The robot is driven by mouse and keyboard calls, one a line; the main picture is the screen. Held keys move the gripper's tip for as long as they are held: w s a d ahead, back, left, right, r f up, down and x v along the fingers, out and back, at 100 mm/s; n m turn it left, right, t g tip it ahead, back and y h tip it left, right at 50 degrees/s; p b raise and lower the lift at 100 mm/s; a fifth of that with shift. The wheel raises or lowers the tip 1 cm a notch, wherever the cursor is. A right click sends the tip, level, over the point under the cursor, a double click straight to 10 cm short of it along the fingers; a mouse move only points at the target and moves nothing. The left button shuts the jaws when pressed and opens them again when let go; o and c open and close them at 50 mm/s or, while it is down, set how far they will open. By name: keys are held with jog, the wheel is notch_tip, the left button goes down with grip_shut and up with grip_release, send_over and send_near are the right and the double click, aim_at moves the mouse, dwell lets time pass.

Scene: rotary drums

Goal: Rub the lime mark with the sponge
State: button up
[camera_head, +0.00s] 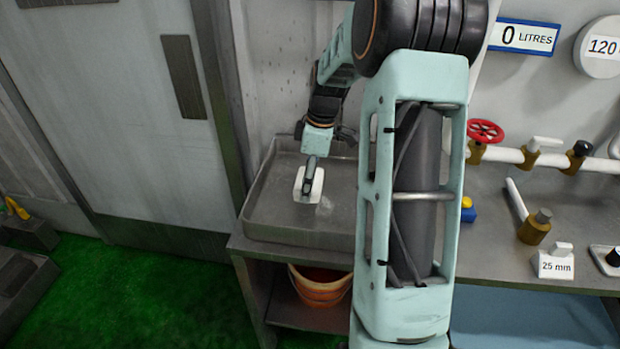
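A white block (299,187), which looks like the sponge, is at the grey metal tray's (262,200) floor, left of its middle. A faint whitish patch (325,206), which looks like the lime mark, shows on the tray floor just right of the block. My gripper (309,181) points down at the block, its dark fingers overlapping the block's middle. The fingers look close together, but I cannot tell whether they grip the block. Part of the tray's right side is hidden behind my arm.
The tray has raised walls and stands on a bench. An orange bucket (320,290) is on the shelf below. To the right are a pipe with a red valve wheel (485,131), a brass fitting (535,228) and a "25 mm" block (554,264). A wall stands close behind the tray.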

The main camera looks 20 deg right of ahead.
jog(key=shift+s+a+r+b, duration=0.1)
jog(key=shift+s+a+b, duration=0.1)
jog(key=shift+s+a, duration=0.6)
jog(key=shift+s+a+r+b, duration=0.1)
jog(key=shift+s+a+b, duration=0.15)
jog(key=shift+s+a, duration=0.55)
jog(key=shift+s+a+b, duration=0.2)
jog(key=shift+s+a, duration=0.2)
jog(key=shift+s, duration=0.7)
notch_tip(320, 180, up, 6)
jog(key=p, duration=0.4)
notch_tip(320, 180, up, 3)
jog(key=p, duration=0.2)
jog(key=shift+p, duration=0.3)
